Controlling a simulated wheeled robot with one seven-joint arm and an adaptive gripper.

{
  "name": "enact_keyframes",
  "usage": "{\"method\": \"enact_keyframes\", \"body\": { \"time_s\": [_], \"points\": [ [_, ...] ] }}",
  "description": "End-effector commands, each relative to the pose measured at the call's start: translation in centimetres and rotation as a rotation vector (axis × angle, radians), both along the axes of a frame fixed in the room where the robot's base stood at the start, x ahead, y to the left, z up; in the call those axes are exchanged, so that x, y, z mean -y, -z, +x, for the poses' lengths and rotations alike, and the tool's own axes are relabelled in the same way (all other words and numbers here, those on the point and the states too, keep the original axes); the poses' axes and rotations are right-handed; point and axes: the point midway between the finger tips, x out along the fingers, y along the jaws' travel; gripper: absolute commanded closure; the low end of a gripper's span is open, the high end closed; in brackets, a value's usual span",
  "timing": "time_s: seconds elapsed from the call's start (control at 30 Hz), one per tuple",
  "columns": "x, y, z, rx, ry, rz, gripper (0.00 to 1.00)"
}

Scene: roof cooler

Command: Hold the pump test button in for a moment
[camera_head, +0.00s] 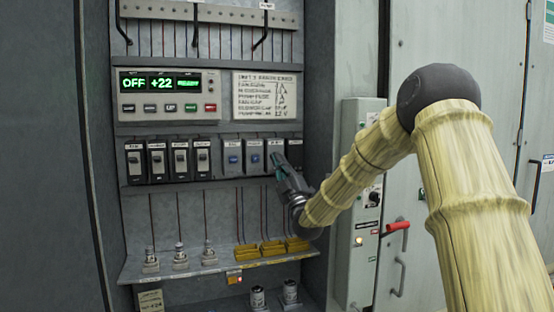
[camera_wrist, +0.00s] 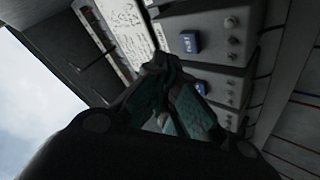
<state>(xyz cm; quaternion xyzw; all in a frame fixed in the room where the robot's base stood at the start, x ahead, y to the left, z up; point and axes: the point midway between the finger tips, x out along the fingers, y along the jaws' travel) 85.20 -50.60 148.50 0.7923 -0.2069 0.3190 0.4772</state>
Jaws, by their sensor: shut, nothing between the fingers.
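A row of grey modules with blue buttons sits at the right of the middle shelf. Two blue buttons show clearly in the head view, a left one (camera_head: 233,159) and one beside it (camera_head: 254,159). Their labels are too small to read, so I cannot tell which is the pump test button. My gripper (camera_head: 277,158) is shut and empty, its tips in front of the third module from the left, partly hiding it. In the wrist view the shut fingertips (camera_wrist: 158,62) are near two blue buttons, one farther off (camera_wrist: 190,42) and one partly behind the fingers (camera_wrist: 200,88). Contact cannot be told.
Black breakers (camera_head: 156,160) stand left of the modules. A controller (camera_head: 168,95) reading "OFF +22" and a written card (camera_head: 267,96) are above. Yellow holders (camera_head: 272,248) sit on the lower ledge. A grey box (camera_head: 361,205) and red handle (camera_head: 397,226) are at right.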

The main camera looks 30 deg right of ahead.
Motion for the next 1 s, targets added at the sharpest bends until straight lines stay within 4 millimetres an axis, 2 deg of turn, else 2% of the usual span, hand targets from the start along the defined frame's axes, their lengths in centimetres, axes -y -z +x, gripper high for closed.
{"method": "enact_keyframes", "body": {
  "time_s": [0.23,1.0],
  "points": [
    [0.24,0.12,1.15,-0.001,0.0,0.0,1.0],
    [0.29,0.03,1.21,-0.001,0.0,0.0,1.0]
  ]
}}
